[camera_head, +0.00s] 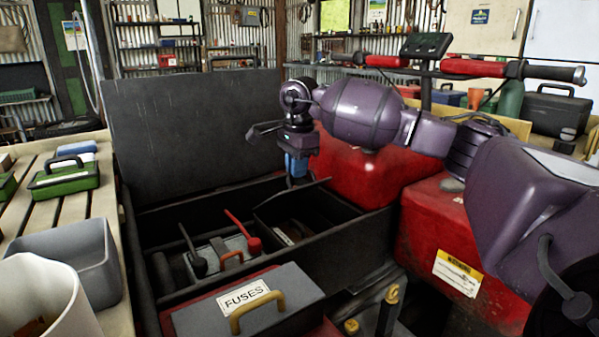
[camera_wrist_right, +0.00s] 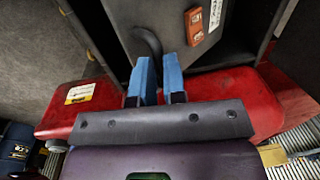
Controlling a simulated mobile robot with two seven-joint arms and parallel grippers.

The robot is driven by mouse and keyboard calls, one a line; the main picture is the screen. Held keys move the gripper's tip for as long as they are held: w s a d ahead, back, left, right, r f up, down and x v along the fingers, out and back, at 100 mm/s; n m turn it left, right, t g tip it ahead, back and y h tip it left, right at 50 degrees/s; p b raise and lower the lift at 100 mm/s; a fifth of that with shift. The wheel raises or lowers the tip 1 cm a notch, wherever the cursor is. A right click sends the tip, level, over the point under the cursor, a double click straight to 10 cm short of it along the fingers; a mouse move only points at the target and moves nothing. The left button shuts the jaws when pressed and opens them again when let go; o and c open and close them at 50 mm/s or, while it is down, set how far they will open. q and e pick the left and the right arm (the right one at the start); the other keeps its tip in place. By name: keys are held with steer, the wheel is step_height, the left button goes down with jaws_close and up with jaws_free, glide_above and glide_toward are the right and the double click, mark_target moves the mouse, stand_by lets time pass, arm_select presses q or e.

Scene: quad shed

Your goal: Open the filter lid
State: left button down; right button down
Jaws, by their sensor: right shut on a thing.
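The filter lid (camera_head: 300,188) is a thin dark plate, seen nearly edge-on over the right-hand compartment of the black box. It is tilted up, and the compartment's inside shows below it. My right gripper (camera_head: 296,168) points down at the lid, its blue fingers at the lid's upper side. In the right wrist view the lid (camera_wrist_right: 175,35) is a dark grey panel with a curved black handle (camera_wrist_right: 149,42). The right gripper (camera_wrist_right: 159,72) is shut on this handle; the fingertips partly hide it. My left gripper is not in view.
A big black cover (camera_head: 190,125) stands open behind the box. A battery with a red clamp (camera_head: 243,232) sits in the left compartment. A grey FUSES lid (camera_head: 245,300) with a yellow handle lies in front. Red bodywork (camera_head: 352,170) is close behind my right gripper.

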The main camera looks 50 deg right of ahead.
steer(key=shift+w+f, duration=0.1)
steer(key=shift+f, duration=0.6)
steer(key=c, duration=1.2)
jaws_free()
steer(key=shift+w+f, duration=0.15)
steer(key=shift+w, duration=0.05)
steer(key=shift+r, duration=0.3)
steer(key=r+p, duration=0.1)
steer(key=r, duration=0.2)
steer(key=r+p, duration=0.1)
steer(key=r, duration=0.3)
steer(key=r+p, duration=0.1)
steer(key=r, duration=0.3)
steer(key=shift+s, duration=0.4)
